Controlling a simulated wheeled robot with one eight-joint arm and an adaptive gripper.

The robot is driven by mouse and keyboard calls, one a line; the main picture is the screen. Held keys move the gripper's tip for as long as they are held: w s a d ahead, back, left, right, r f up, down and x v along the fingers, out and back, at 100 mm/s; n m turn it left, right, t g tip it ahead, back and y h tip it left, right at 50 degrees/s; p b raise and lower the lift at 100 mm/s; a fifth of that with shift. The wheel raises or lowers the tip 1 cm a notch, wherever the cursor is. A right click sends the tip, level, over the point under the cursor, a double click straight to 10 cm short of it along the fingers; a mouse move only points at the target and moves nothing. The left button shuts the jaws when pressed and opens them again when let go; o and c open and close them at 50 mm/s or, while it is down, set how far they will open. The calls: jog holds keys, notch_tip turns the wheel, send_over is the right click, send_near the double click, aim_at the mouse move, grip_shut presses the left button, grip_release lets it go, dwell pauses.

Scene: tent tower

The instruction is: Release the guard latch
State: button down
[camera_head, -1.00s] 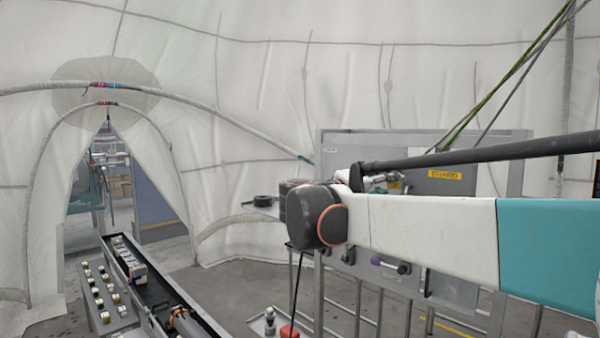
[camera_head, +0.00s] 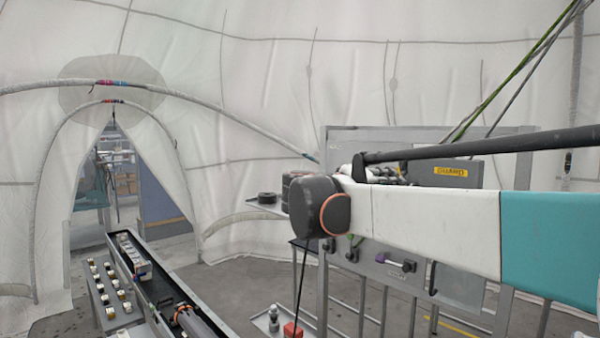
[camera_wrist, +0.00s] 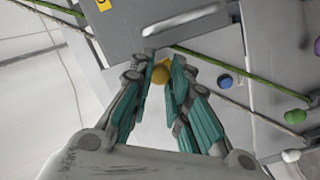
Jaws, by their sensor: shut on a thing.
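The grey guard box (camera_head: 455,172) with its yellow label is fixed on the upright panel in the head view. In the wrist view the grey box (camera_wrist: 165,28) fills the top, with a corner of a yellow label (camera_wrist: 103,4). A round yellow knob (camera_wrist: 161,74) sits just below the box's lower edge. My gripper (camera_wrist: 165,68) has its teal fingers on either side of this knob and is shut on it. In the head view my arm hides most of the gripper and the knob. I cannot tell whether the latch is released.
Green and grey cords (camera_wrist: 215,62) run close beside the fingers. Blue (camera_wrist: 225,81), green and purple knobs lie to the right. A purple-ended handle (camera_head: 382,257) is on the lower panel.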

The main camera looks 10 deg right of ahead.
jog(key=shift+m, duration=0.4)
jog(key=shift+w, duration=0.1)
jog(key=c, duration=1.5)
grip_release()
jog(key=shift+a, duration=0.15)
notch_tip(320, 180, up, 10)
